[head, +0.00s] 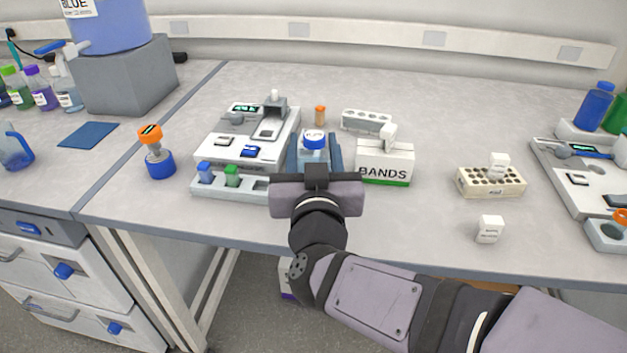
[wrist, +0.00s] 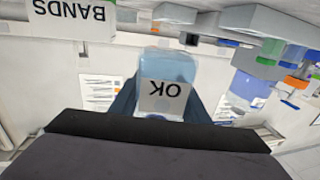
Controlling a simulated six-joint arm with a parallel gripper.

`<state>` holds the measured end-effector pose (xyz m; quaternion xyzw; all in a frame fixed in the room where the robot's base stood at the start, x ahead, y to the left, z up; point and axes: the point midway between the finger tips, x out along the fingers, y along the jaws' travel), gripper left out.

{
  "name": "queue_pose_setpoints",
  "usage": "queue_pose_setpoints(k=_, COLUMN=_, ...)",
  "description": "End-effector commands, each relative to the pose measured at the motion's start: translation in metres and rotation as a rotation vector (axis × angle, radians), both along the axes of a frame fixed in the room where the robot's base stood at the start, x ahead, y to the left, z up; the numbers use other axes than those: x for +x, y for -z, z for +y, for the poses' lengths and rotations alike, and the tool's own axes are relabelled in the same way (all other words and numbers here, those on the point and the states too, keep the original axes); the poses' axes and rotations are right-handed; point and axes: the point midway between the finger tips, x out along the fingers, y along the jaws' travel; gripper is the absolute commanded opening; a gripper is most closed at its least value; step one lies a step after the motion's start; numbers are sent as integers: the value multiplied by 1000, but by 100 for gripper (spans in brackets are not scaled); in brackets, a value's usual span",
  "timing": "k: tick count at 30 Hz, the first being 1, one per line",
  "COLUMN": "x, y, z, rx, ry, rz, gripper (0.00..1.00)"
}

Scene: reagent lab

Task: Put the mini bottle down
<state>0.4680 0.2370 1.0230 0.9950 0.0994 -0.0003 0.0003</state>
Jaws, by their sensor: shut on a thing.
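The mini bottle (head: 314,140) has a blue cap and a pale blue body. It is between the blue fingers of my gripper (head: 315,160), which is shut on it. In the wrist view the bottle (wrist: 163,66) appears upside down in the picture, with a white label reading OK, and a finger lies along each side. My gripper hides its lower part in the head view, so I cannot tell whether its base touches the bench.
Left of the bottle are a white instrument (head: 225,145) and a rack (head: 250,187) with blue and green caps. Right of it stand a BANDS box (head: 384,165) and a grey holder (head: 366,121). An orange-capped vial (head: 320,115) stands behind. Bench space between box and beige rack (head: 488,188) is clear.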

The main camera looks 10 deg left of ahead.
Motion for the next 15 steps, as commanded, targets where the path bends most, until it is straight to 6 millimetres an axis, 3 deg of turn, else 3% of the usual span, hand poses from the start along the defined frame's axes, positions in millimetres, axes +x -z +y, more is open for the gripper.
queue_pose_setpoints(k=8, x=0, y=10, z=0, rx=0, ry=0, rz=0, gripper=13)
queue_pose_setpoints(k=15, x=0, y=40, z=0, rx=-3, ry=0, rz=1, gripper=13)
